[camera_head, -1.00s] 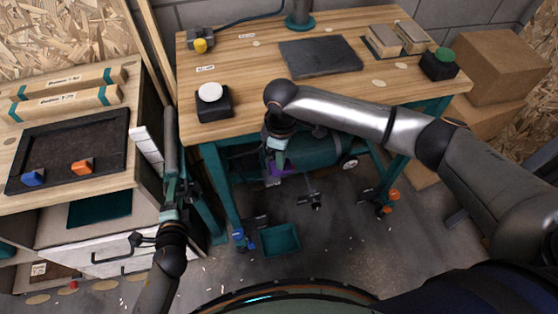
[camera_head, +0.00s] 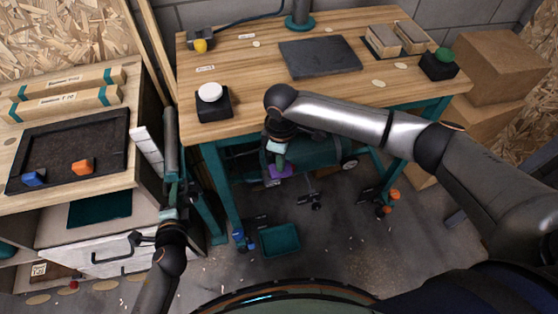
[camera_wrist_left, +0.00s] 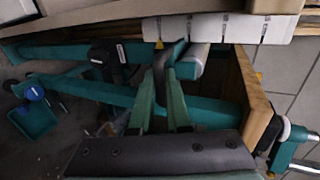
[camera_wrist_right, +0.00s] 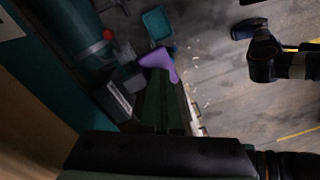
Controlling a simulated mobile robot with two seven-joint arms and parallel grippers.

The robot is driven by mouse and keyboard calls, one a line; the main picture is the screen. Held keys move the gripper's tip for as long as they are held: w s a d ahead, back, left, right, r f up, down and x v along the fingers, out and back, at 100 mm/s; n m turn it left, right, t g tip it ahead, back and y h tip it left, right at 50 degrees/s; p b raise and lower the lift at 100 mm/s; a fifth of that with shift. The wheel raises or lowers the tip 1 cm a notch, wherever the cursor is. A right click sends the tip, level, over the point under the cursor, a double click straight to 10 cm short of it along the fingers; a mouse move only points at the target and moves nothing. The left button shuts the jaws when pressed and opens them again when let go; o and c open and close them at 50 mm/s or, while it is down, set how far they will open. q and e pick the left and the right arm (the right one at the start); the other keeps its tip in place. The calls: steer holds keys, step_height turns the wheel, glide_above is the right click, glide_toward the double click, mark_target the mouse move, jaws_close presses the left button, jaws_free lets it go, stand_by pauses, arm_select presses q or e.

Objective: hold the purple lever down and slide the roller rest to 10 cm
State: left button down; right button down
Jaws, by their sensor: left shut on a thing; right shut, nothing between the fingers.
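The purple lever (camera_head: 281,172) is under the workbench, just below my right gripper (camera_head: 278,156). In the right wrist view the purple lever (camera_wrist_right: 158,61) lies at the tips of my shut, empty right fingers (camera_wrist_right: 164,82); they appear to touch it. The roller rest's grey roller (camera_head: 172,130) stands between the cabinet and the workbench; it also shows in the left wrist view (camera_wrist_left: 199,58). My left gripper (camera_wrist_left: 167,72) is shut on a dark part beside the roller, largely hidden by the fingers. A white scale (camera_wrist_left: 210,28) with black marks runs alongside; its values are unreadable.
The workbench (camera_head: 240,62) stands above my right gripper, with a white button (camera_head: 210,92) near its front left corner. The cabinet (camera_head: 148,190) is close to my left arm. A teal bin (camera_head: 280,240) is on the floor.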

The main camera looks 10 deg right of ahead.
arm_select(q)
steer(key=shift+s+f, duration=0.2)
steer(key=shift+f, duration=0.15)
steer(key=shift+r, duration=0.1)
arm_select(e)
steer(key=shift+f, duration=0.1)
arm_select(q)
steer(key=shift+w+r, duration=0.1)
steer(key=shift+r, duration=0.2)
arm_select(e)
steer(key=shift+w, duration=0.1)
arm_select(q)
steer(key=shift+w+r, duration=0.15)
steer(key=shift+r, duration=4.95)
arm_select(e)
step_height(320, 180, up, 7)
arm_select(q)
steer(key=shift+f, duration=0.1)
steer(key=c, duration=0.6)
jaws_free()
steer(key=shift+f, duration=0.1)
steer(key=shift+c, duration=0.2)
